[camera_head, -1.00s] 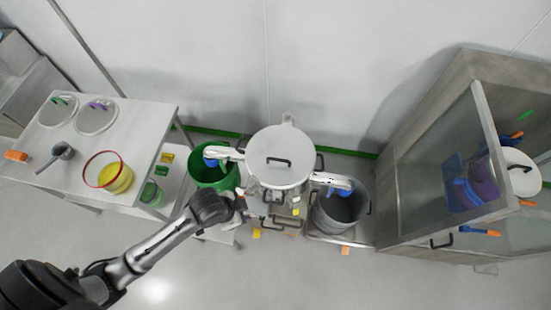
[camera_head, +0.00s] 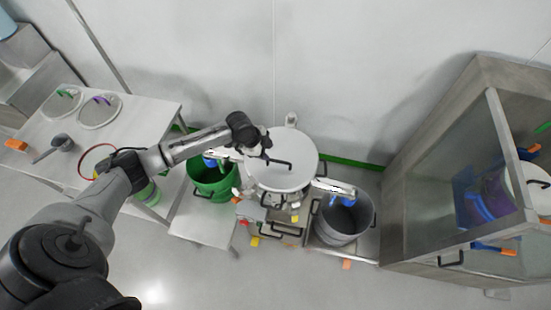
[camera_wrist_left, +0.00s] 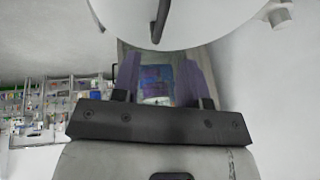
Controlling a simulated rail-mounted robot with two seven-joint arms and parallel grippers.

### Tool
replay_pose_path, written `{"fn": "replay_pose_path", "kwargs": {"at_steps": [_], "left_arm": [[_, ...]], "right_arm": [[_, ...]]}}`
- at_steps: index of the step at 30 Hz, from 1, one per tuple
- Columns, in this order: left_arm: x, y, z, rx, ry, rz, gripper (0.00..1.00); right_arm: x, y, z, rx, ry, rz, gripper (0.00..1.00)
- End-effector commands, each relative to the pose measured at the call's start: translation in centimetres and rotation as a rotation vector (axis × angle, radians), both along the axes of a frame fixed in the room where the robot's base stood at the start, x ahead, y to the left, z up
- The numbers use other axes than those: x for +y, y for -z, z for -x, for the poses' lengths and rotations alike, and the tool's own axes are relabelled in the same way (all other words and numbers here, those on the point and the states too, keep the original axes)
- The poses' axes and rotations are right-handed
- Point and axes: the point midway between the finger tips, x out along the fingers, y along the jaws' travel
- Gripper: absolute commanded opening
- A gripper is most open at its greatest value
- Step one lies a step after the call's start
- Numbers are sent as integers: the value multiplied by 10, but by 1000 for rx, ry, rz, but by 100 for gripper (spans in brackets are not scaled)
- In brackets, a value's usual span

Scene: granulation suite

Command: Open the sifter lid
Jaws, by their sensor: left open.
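The sifter is closed with a round, pale lid (camera_head: 297,178) near the middle of the head view. The lid has a dark bar handle (camera_head: 277,162) across its top. My left gripper (camera_head: 266,149) is at the lid's upper-left part, close to the handle's left end. In the left wrist view the lid (camera_wrist_left: 215,22) fills the top, with its handle (camera_wrist_left: 161,20) beyond the fingers. The left gripper (camera_wrist_left: 158,75) is open and empty, its two fingers apart below the handle. I cannot tell the exact gap to the lid. My right gripper is not in view.
A green bin (camera_head: 211,184) stands left of the sifter and a grey bin (camera_head: 340,226) right of it. A steel table (camera_head: 155,113) lies left, under my arm. A glass-fronted cabinet (camera_head: 432,205) stands right. The wall is close behind the sifter.

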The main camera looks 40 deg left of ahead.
Motion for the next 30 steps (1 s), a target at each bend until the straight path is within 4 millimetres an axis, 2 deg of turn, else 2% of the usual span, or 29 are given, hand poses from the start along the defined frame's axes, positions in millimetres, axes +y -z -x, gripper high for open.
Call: {"fn": "replay_pose_path", "kwargs": {"at_steps": [6, 12, 19, 30], "left_arm": [[-11, 36, -14, 2, -2, 1, 40], [-18, 60, -23, 1, -2, 1, 40], [-21, 74, -28, 0, -1, 0, 40], [-22, 76, -29, -1, 0, 0, 40]], "right_arm": [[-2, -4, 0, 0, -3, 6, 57], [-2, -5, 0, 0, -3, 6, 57], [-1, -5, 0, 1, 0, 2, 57], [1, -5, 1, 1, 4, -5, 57]]}}
